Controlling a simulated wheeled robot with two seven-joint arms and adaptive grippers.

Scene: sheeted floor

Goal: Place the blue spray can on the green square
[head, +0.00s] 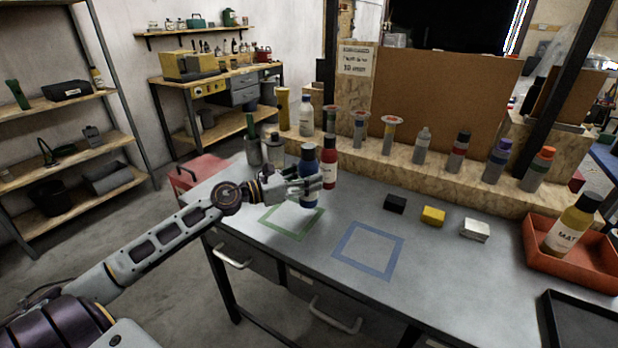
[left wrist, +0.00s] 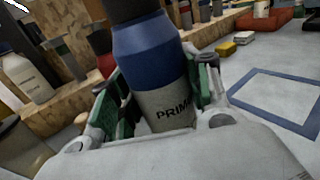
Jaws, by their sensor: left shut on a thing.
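The blue spray can (head: 309,160) is upright in the head view, with a dark cap and a grey lower part. My left gripper (head: 304,186) is shut on its lower body. In the left wrist view the can (left wrist: 150,48) stands between the green-padded fingers, slightly tilted in the picture, with "PRIM" lettering showing. The green square (head: 281,230) is a taped outline on the table. The can appears at its far right corner; whether its base touches the table I cannot tell. My right gripper is not in view.
A red bottle (head: 329,165) stands close behind the can. The blue square (head: 345,260) lies to the right, empty. Black, yellow (head: 433,216) and white blocks lie farther right. A red tray (head: 560,262) holds a yellow bottle. Several cans line the back ledge. The near table middle is clear.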

